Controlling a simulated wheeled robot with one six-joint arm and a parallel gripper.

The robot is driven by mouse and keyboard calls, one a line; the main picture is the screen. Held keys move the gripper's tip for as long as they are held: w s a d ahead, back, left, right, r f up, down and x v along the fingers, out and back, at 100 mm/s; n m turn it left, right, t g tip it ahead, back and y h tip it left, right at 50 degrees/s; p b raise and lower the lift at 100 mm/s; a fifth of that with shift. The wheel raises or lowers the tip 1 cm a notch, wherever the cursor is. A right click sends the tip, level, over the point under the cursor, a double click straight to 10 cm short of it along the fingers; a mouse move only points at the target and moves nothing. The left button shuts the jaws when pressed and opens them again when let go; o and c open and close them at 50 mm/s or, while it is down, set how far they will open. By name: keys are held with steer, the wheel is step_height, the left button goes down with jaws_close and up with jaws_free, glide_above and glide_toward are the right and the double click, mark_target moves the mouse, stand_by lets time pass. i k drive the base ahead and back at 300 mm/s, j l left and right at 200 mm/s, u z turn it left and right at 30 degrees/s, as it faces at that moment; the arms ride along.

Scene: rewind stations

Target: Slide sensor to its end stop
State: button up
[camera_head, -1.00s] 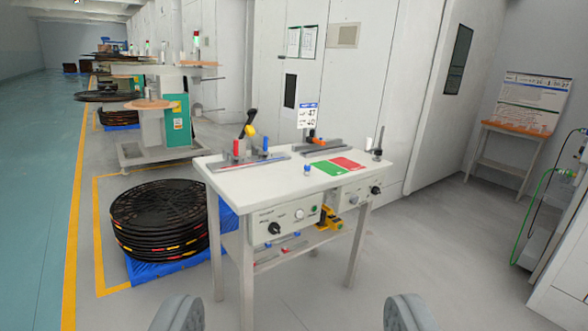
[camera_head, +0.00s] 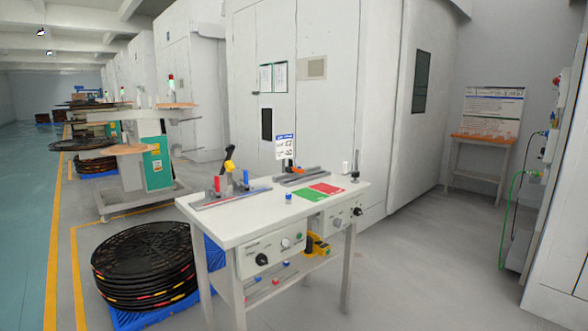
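A white table (camera_head: 240,220) stands in the middle of the view. A grey rail fixture (camera_head: 228,200) on its left side carries a red post (camera_head: 217,184), a blue post (camera_head: 246,177) and a black lever with a yellow part (camera_head: 229,164). A second dark rail (camera_head: 308,175) lies at the back with an orange piece (camera_head: 296,171) near its left part. I cannot tell which piece is the sensor or where its end stop is. My gripper is not in this view.
A green and red mat (camera_head: 316,194) and a small blue knob (camera_head: 289,196) are on the tabletop. Control boxes (camera_head: 267,251) hang under its front edge. A stack of black reels (camera_head: 142,258) stands left of the table. The floor at right (camera_head: 430,260) is clear.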

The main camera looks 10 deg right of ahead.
mark_target(289, 169)
steer(key=i+l, duration=0.15)
steer(key=i, duration=0.35)
steer(key=i+l, duration=0.15)
steer(key=i, duration=0.35)
steer(key=i+l, duration=0.1)
steer(key=i, duration=0.4)
steer(key=i+l, duration=0.15)
steer(key=i, duration=0.35)
steer(key=i+l, duration=0.15)
steer(key=i, duration=0.35)
steer(key=i+l+u, duration=0.1)
steer(key=i, duration=0.4)
